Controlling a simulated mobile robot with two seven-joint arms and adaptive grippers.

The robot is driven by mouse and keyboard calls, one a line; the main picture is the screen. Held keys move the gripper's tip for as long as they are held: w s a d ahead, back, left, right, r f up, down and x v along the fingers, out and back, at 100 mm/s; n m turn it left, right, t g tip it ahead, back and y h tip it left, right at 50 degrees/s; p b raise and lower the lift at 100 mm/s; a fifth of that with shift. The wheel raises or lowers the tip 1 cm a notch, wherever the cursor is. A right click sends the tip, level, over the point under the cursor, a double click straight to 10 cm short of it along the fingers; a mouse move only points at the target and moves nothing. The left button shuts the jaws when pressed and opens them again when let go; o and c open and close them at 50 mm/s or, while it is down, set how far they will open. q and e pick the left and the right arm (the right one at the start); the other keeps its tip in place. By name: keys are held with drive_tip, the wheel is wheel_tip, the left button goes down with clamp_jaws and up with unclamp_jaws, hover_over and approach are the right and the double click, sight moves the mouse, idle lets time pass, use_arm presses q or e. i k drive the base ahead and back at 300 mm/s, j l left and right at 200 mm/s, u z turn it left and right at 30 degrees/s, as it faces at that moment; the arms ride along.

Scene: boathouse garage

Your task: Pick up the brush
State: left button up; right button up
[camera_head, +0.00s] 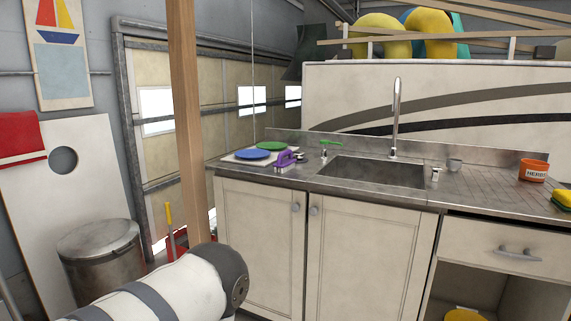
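A purple object with a raised handle (287,158), which looks like a scrub brush, sits on the metal counter (340,184) left of the sink. It is beside a blue plate (252,154) and a green plate (271,146). A thin green item (331,142) stands just right of it by the sink's back left corner; I cannot tell whether it is a brush or another tool. A white and grey link of my arm shows at the bottom left. Neither of my grippers is in view.
The sink (372,171) has a tall faucet (396,120). An orange herbs pot (534,170) and a yellow sponge (562,199) are at the right. A wooden post (187,120) rises left of the counter, near a metal bin (104,265). The counter's front edge is clear.

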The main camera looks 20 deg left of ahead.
sight(281, 166)
drive_tip(key=i+j, duration=0.2)
drive_tip(key=i, duration=0.3)
drive_tip(key=i+j, duration=0.15)
drive_tip(key=i, duration=0.35)
drive_tip(key=i+j, duration=0.2)
drive_tip(key=i, duration=0.3)
drive_tip(key=i+j, duration=0.2)
drive_tip(key=i, duration=0.3)
drive_tip(key=u, duration=1.2)
